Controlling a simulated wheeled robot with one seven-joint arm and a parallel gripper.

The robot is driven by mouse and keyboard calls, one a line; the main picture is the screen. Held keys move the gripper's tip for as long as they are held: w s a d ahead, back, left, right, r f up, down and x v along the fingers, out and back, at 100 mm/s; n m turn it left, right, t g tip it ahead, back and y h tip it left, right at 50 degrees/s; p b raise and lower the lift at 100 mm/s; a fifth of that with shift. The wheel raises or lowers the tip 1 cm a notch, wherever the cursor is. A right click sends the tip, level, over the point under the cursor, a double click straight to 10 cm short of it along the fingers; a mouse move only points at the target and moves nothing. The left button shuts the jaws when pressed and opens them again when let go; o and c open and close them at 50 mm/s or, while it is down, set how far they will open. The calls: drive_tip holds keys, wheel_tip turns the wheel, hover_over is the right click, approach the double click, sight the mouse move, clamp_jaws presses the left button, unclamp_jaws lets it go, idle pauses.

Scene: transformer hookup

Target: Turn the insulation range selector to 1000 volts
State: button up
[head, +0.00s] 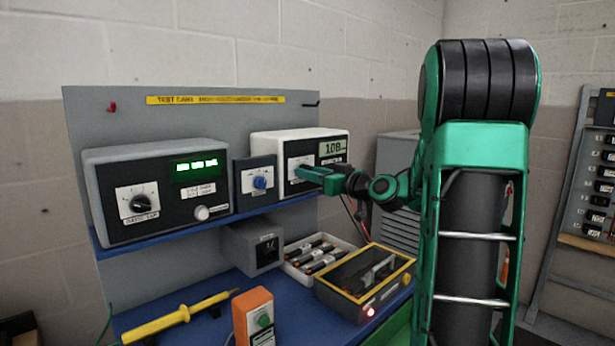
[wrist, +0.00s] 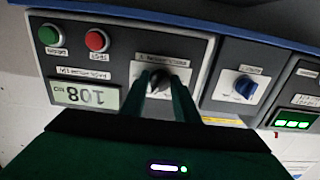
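The white-cased insulation tester (head: 300,148) stands at the right end of the blue shelf, its display reading about 108. It shows upside down in the wrist view. Its dark range selector knob (wrist: 157,80) sits on a white plate between my fingers. My gripper (head: 300,172) reaches in from the right at the tester's face and hides the knob in the head view. In the wrist view the two green fingers of my gripper (wrist: 162,84) lie on either side of the knob, apart from each other. Whether they press on it cannot be told. The scale marks are too small to read.
A blue-knobbed box (head: 256,181) stands close to the left of the tester, then a grey instrument (head: 160,190) with a green display. Green and red buttons (wrist: 72,38) sit on the tester's face. A battery tray and yellow-framed box (head: 365,283) stand below on the bench.

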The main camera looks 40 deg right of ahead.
drive_tip(key=shift+m, duration=0.4)
drive_tip(key=m, duration=1.1)
drive_tip(key=shift+m, duration=0.3)
idle(0.4)
drive_tip(key=o, duration=1.1)
drive_tip(key=shift+c, duration=0.2)
drive_tip(key=s+d, duration=0.1)
drive_tip(key=s, duration=0.9)
drive_tip(key=shift+s+d, duration=0.2)
drive_tip(key=shift+s, duration=0.15)
